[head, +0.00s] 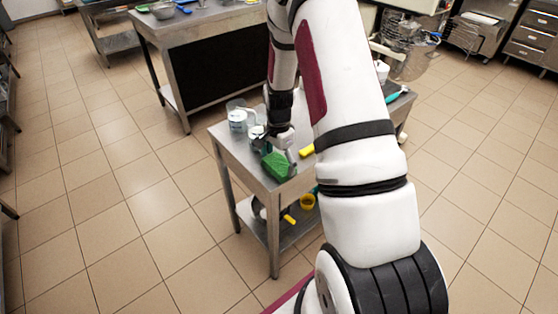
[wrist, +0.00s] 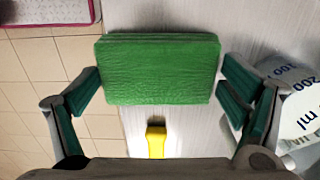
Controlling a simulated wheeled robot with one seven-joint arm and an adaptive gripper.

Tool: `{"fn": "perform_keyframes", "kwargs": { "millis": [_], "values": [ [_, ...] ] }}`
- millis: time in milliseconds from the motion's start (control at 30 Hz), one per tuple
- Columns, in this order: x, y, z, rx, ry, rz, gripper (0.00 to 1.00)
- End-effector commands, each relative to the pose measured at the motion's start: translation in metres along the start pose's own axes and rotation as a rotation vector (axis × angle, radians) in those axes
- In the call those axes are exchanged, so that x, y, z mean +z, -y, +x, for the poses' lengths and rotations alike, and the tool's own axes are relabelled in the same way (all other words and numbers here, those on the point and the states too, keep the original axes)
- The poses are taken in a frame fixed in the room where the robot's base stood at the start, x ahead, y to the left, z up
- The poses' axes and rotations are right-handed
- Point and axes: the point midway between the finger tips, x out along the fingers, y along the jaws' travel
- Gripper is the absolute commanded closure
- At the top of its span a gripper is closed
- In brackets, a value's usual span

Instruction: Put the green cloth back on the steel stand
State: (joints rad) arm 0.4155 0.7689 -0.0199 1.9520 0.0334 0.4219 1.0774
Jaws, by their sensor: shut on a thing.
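The green cloth (head: 277,166) is a thick folded pad at the front edge of the steel stand (head: 236,155). My gripper (head: 282,150) points down over the stand and is shut on the cloth. In the wrist view the cloth (wrist: 160,70) spans the space between the two fingers. The brushed stand top shows behind it, with floor tiles to the left. I cannot tell whether the cloth touches the stand top or is just above it.
Clear measuring jugs (head: 237,119) stand at the stand's left back; one (wrist: 303,108) is close to my right finger. A yellow-handled tool (head: 307,150) lies right of the cloth. My arm hides much of the stand's right side.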

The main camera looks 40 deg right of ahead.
Motion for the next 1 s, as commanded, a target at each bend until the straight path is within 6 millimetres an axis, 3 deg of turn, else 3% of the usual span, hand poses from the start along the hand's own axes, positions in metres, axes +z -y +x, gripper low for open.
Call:
{"fn": "perform_keyframes", "kwargs": {
  "millis": [333, 367, 400, 767, 1000],
  "values": [
    [0.000, 0.001, 0.004, -0.001, 0.000, 0.000, 0.35],
    [0.000, 0.001, 0.004, -0.001, 0.000, 0.000, 0.07],
    [0.000, 0.001, 0.003, -0.002, 0.000, 0.000, 0.00],
    [0.000, 0.000, 0.002, -0.002, 0.000, -0.001, 0.00],
    [0.000, 0.002, -0.025, -0.005, -0.002, -0.001, 0.00]
  ]
}}
